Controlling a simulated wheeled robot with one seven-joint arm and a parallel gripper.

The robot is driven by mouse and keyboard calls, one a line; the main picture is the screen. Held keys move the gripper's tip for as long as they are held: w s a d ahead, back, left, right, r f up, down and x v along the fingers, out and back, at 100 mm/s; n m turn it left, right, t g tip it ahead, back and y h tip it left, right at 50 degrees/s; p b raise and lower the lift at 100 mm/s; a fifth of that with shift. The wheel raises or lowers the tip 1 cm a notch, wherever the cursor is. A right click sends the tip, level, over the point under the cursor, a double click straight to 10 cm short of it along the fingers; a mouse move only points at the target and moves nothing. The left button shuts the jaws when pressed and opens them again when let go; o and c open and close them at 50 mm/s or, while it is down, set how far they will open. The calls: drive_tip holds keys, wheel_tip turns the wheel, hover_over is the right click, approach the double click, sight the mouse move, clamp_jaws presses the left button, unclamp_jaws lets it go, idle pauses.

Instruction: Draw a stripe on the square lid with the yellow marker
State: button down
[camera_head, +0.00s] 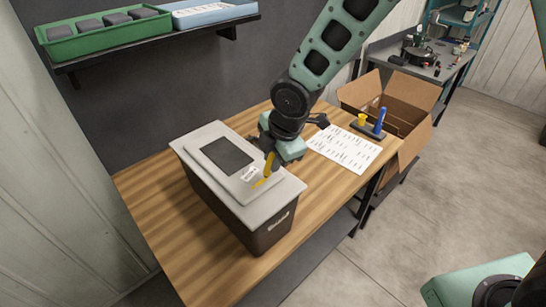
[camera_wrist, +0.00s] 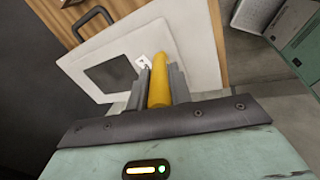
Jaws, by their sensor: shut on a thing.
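The yellow marker (camera_head: 268,165) is in my gripper (camera_head: 273,160), above the front right part of the box lid. In the wrist view my gripper (camera_wrist: 160,85) has its two fingers shut on the yellow marker (camera_wrist: 158,85). The square lid (camera_head: 212,135) is light grey, with a dark square panel (camera_head: 227,154) and a small white label (camera_head: 249,172), on top of a dark box (camera_head: 262,235). A short yellow mark or the marker's tip (camera_head: 259,183) shows at the lid below the gripper; I cannot tell which. Whether the tip touches the lid is unclear.
The wooden table (camera_head: 150,195) carries the box. A printed white sheet (camera_head: 343,148) lies right of it, with a dark holder (camera_head: 366,131) bearing a blue marker (camera_head: 379,121) and a yellow piece (camera_head: 361,119). An open cardboard box (camera_head: 415,145) stands at the right. A shelf holds a green tray (camera_head: 70,47).

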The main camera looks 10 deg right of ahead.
drive_tip(key=shift+r+p, duration=2.6)
drive_tip(key=shift+r, duration=0.45)
